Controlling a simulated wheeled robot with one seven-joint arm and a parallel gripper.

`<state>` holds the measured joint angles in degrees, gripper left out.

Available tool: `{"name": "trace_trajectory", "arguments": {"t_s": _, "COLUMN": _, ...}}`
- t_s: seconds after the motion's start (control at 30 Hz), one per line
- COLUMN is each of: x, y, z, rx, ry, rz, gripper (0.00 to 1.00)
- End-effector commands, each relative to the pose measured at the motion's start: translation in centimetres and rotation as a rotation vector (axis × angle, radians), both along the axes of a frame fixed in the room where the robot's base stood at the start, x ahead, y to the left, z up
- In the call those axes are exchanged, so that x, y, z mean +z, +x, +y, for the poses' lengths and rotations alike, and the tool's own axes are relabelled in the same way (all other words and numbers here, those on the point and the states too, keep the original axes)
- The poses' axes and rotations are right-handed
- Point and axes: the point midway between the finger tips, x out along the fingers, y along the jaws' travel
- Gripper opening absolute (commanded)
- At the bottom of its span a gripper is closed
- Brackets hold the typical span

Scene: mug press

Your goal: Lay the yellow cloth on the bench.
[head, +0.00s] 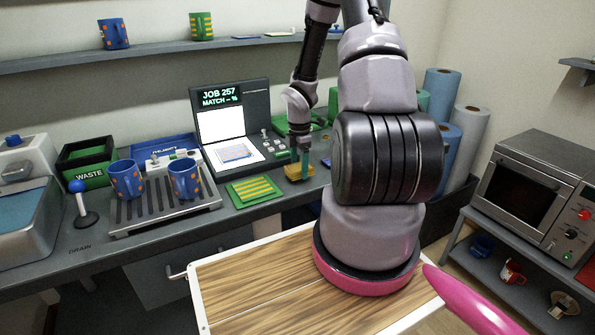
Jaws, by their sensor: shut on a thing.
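The yellow cloth (298,174) is a small yellow-brown folded piece in the head view, low at the bench's (226,221) front part. I cannot tell whether it touches the bench top. My gripper (302,160) points down and is shut on the cloth from above. The fingers hide part of it.
Left of the cloth lies a green mat with yellow stripes (254,191). Behind it is a press with a screen (227,125). Two blue mugs (127,179) stand on a drain tray (166,212). A green waste bin (87,165) is farther left. Paper rolls (463,143) stand at right.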

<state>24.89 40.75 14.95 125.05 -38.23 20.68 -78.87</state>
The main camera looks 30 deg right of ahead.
Motion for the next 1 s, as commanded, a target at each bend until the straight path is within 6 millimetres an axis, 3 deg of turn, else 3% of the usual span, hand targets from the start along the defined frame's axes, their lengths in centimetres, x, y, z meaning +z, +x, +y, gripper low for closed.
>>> {"name": "trace_trajectory", "arguments": {"t_s": 0.1, "x": -1.6, "y": 0.0, "z": 0.0, "rx": 0.001, "ry": 0.0, "rz": 0.002, "gripper": 0.29}}
{"name": "trace_trajectory", "arguments": {"t_s": 0.47, "x": -2.0, "y": 0.0, "z": 0.0, "rx": 0.001, "ry": 0.0, "rz": 0.001, "gripper": 0.29}}
{"name": "trace_trajectory", "arguments": {"t_s": 0.5, "x": -2.0, "y": 0.0, "z": 0.0, "rx": 0.0, "ry": 0.0, "rz": 0.0, "gripper": 0.85}}
{"name": "trace_trajectory", "arguments": {"t_s": 0.53, "x": -2.0, "y": 0.0, "z": 0.0, "rx": 0.0, "ry": 0.0, "rz": 0.0, "gripper": 0.97}}
{"name": "trace_trajectory", "arguments": {"t_s": 0.83, "x": -1.8, "y": 0.0, "z": 0.0, "rx": 0.0, "ry": 0.0, "rz": 0.0, "gripper": 1.0}}
{"name": "trace_trajectory", "arguments": {"t_s": 1.0, "x": 0.2, "y": 0.1, "z": -0.1, "rx": -0.002, "ry": -0.001, "rz": -0.003, "gripper": 1.0}}
